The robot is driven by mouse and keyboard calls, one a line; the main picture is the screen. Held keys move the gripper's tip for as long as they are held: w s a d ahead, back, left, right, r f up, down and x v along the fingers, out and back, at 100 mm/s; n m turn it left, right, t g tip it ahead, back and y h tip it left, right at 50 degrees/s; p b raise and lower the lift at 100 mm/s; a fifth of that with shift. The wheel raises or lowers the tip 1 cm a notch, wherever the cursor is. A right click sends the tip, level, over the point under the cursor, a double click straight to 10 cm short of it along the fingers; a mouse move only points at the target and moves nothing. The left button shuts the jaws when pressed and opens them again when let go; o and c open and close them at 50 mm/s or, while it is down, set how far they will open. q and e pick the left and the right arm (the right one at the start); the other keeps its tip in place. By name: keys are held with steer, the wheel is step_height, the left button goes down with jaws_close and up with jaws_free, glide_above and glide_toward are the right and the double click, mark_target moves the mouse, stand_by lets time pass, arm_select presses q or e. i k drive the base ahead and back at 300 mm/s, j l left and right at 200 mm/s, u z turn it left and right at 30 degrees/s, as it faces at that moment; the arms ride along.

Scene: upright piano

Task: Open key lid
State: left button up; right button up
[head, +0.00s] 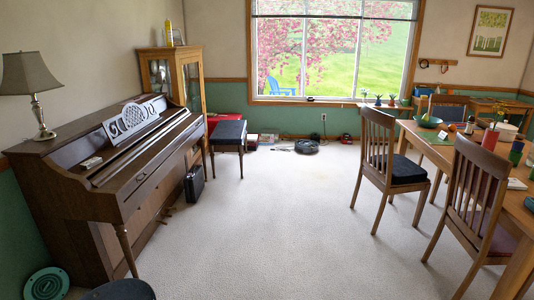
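The upright piano (55,205) is dark brown and stands against the left wall. Its key lid (160,158) is a long brown panel along the front, and it appears to be down. No keys show. A small light mark, perhaps a handle (141,177), sits on the lid's front. A white sheet of music or cut-out panel (131,118) stands on the ledge above the lid. Neither of my grippers is in the head view.
A lamp (36,110) stands on the piano. A black stool (229,133) is beyond its far end, and a black box (194,184) is on the floor beside it. Chairs (378,158) and a table (462,155) are at the right. The carpet (270,225) between is clear.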

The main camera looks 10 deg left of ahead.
mark_target(127, 172)
steer(key=i+l+z, duration=0.1)
steer(key=i, duration=2.05)
